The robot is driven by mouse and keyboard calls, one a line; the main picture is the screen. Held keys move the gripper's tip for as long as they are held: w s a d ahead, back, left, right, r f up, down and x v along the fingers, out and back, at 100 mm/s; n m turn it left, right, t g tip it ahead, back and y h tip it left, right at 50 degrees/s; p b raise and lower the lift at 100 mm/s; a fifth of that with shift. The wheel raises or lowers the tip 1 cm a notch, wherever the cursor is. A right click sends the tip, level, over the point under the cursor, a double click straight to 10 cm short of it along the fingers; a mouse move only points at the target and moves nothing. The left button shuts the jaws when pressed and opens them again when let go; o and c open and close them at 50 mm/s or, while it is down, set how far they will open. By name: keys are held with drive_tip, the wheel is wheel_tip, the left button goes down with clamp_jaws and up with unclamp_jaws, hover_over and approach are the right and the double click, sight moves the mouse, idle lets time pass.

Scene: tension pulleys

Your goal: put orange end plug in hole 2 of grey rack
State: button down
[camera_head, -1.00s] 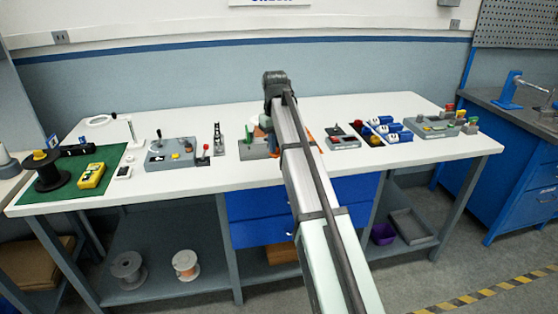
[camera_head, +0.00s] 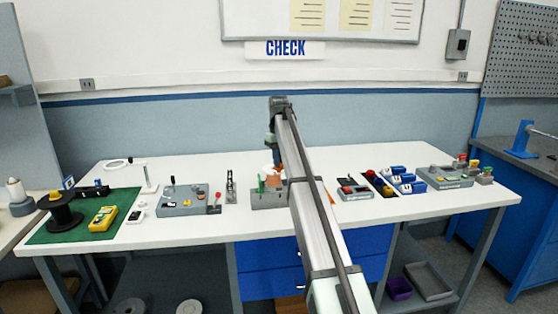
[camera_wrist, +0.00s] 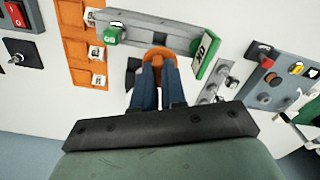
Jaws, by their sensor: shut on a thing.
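My gripper (camera_wrist: 160,88) points down over the grey rack (camera_wrist: 155,32) in the wrist view. Its blue fingers are shut on the orange end plug (camera_wrist: 158,57), whose rounded orange top shows between and beyond the fingertips. The plug overlaps the rack's near edge in this view; I cannot tell whether it touches the rack. A green piece (camera_wrist: 112,35) stands at the rack's left and a green labelled piece (camera_wrist: 205,52) at its right. The rack's holes are hard to make out. In the head view the rack (camera_head: 264,201) is partly hidden by my arm.
An orange tray (camera_wrist: 76,38) with labelled slots lies left of the rack in the wrist view. A small metal stand (camera_head: 231,186) and a grey control board (camera_head: 183,206) are left of the rack. A grey block with a red part (camera_head: 352,192) is right. White tabletop is bare in front.

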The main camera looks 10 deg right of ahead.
drive_tip(key=shift+f, duration=3.25)
drive_tip(key=shift+f, duration=0.4)
drive_tip(key=shift+f, duration=0.75)
drive_tip(key=shift+f, duration=0.3)
drive_tip(key=c, duration=1.1)
unclamp_jaws()
drive_tip(key=shift+r, duration=0.1)
wheel_tip(320, 180, up, 14)
drive_tip(key=shift+f, duration=0.15)
